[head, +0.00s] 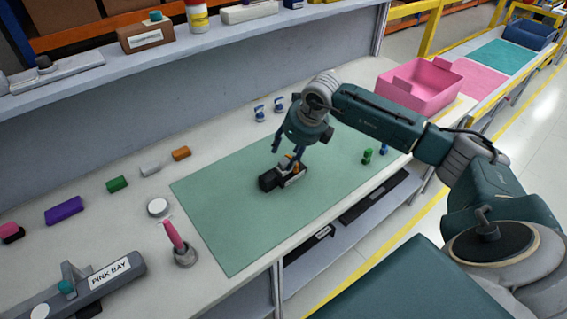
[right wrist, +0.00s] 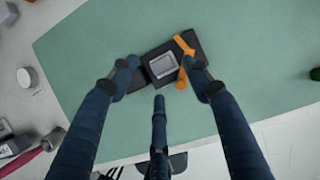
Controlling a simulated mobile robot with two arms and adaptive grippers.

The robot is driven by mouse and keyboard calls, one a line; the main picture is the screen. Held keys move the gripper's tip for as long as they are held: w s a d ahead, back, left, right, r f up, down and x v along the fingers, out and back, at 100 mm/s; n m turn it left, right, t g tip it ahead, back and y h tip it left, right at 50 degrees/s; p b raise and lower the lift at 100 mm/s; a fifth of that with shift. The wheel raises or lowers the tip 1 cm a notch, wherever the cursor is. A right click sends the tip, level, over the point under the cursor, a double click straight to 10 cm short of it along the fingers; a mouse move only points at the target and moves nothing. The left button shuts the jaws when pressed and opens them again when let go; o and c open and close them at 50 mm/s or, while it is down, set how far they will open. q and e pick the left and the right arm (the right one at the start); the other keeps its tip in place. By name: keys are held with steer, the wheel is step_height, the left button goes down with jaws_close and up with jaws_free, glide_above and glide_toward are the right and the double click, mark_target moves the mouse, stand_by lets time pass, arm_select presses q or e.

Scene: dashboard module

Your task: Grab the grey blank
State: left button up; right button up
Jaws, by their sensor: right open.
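A black dashboard module (head: 268,181) lies on the green mat (head: 225,222). A grey rectangular blank (right wrist: 162,65) is set in its top face in the right wrist view. An orange lever-like part (right wrist: 183,60) lies just right of the blank, across the module. My right gripper (head: 288,153) hangs over the module, pointing down. Its fingers are open and empty, spread to either side of the blank, with the third finger below it in the right wrist view. Whether any finger touches the module cannot be told. My left gripper is not in view.
A loose light grey block (head: 150,170) lies left of the mat, between a green block (head: 117,184) and an orange block (head: 181,153). A pink bin (head: 420,88) stands at the back right. Small blue clips (head: 260,113) stand behind the mat. The mat's front left is clear.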

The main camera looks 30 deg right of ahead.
mark_target(284, 161)
steer(key=p+x, duration=0.1)
steer(key=x, duration=0.2)
steer(key=shift+w+d+f, duration=0.1)
steer(key=shift+f, duration=0.15)
steer(key=shift+w+f+p, duration=0.1)
steer(key=shift+f+p, duration=0.2)
steer(key=shift+f, duration=0.1)
steer(key=shift+c, duration=0.5)
steer(key=c, duration=0.7)
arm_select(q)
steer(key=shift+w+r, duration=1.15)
